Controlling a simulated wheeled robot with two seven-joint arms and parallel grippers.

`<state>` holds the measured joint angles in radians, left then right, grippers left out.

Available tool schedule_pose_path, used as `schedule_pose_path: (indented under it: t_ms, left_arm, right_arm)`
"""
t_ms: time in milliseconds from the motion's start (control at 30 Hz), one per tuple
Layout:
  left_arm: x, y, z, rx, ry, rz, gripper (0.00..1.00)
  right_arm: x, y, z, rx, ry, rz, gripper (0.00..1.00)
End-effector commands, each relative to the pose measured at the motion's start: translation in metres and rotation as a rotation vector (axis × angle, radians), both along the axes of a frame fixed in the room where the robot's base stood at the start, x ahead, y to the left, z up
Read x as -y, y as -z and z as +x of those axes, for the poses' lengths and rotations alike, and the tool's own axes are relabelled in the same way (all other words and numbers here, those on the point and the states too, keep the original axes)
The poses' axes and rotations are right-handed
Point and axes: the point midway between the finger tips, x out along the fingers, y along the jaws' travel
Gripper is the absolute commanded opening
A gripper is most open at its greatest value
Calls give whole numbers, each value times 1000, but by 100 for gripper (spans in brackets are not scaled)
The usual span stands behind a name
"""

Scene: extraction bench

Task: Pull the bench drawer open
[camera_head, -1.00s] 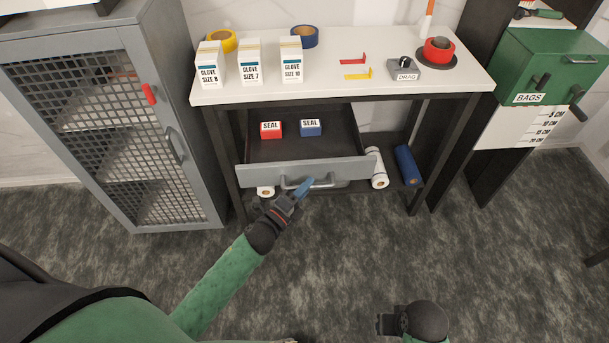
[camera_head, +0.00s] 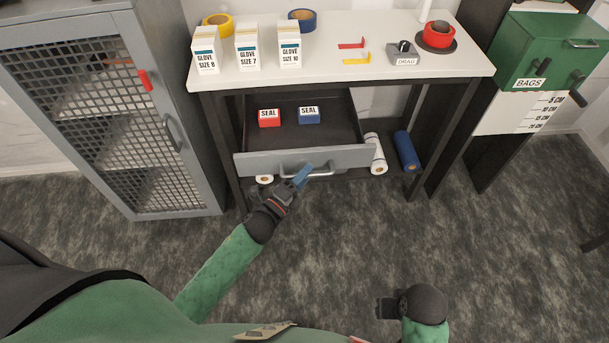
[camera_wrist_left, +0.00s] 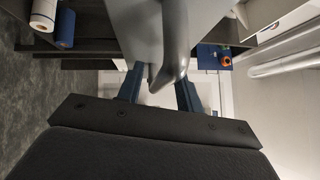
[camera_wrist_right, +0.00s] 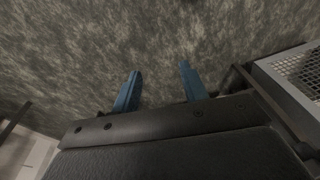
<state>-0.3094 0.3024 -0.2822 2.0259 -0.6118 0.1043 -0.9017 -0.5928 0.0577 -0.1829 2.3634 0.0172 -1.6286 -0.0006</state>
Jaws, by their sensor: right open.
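The bench drawer (camera_head: 345,160) is open, its grey front standing out from under the white bench top (camera_head: 375,72). A red seal box and a blue seal box lie inside it. The metal drawer handle (camera_head: 320,174) crosses the front. My left gripper (camera_head: 302,176) is at the left part of this handle. In the left wrist view, the handle (camera_wrist_left: 175,40) passes between its spread blue fingers (camera_wrist_left: 160,88); whether either finger touches it is unclear. My right gripper (camera_wrist_right: 157,82) is open and empty over the floor, well away from the bench.
A grey mesh cabinet (camera_head: 185,190) stands close to the bench's left side. Rolls, including a blue one (camera_head: 406,152), lie on the lower shelf. Glove boxes (camera_head: 248,47), tapes and a drag dial stand on top. The carpeted floor in front is clear.

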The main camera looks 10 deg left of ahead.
Motion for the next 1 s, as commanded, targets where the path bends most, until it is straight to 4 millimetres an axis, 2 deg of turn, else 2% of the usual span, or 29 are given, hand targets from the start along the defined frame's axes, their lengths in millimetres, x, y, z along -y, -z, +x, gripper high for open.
schedule_pose_path:
  t_ms: [100,200,267,600,1000]
  left_arm:
    - [-3,3,-8,-1,0,0,36]
    - [-9,6,-18,-2,1,1,36]
    - [-12,7,-26,-2,0,1,36]
    - [-30,12,-61,-2,-1,1,36]
    - [-34,11,-68,-1,0,0,36]
  right_arm:
    - [0,-2,-2,-7,0,1,44]
    - [-1,-28,-10,4,8,13,44]
    - [-1,-36,-13,4,7,14,44]
    - [-15,-17,-4,46,-11,46,44]
    - [-20,-15,-2,59,-17,55,44]
